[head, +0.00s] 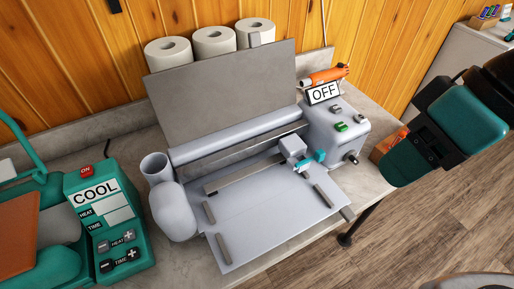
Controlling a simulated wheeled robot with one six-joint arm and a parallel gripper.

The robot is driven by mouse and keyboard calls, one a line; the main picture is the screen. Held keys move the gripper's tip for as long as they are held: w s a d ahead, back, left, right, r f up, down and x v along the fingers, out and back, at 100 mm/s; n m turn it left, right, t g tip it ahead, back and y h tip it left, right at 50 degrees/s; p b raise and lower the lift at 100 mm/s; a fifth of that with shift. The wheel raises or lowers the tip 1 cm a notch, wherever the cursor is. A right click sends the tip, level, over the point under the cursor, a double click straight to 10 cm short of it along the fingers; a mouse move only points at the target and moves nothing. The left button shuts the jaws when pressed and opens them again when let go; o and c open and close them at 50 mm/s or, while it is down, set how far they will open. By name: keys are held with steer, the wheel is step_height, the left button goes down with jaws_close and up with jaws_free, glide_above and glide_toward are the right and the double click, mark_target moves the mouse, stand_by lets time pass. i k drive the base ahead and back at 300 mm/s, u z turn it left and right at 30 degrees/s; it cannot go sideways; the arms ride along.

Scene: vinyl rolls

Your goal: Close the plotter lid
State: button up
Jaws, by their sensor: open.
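The plotter (270,190) is a pale grey machine on the counter. Its lid (222,92) is a flat grey panel standing raised and tilted back along the rear of the machine. The lid is open, so the roller, the carriage (292,148) with its teal tool holder, and the flat bed are exposed. A sign on the control end reads OFF (324,93). A teal and black part of my arm hangs at the right, beyond the counter edge and apart from the plotter. No gripper fingers can be made out.
White rolls (214,42) stand behind the lid against the wooden wall. An orange tool (325,76) lies behind the control end. A teal heat press (103,225) reading COOL stands at left. The wooden floor (420,235) right of the counter is mostly clear.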

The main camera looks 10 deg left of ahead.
mark_target(191, 102)
steer(key=u, duration=0.05)
steer(key=k, duration=0.5)
steer(key=u, duration=1.9)
steer(key=i, duration=1)
steer(key=z, duration=1.95)
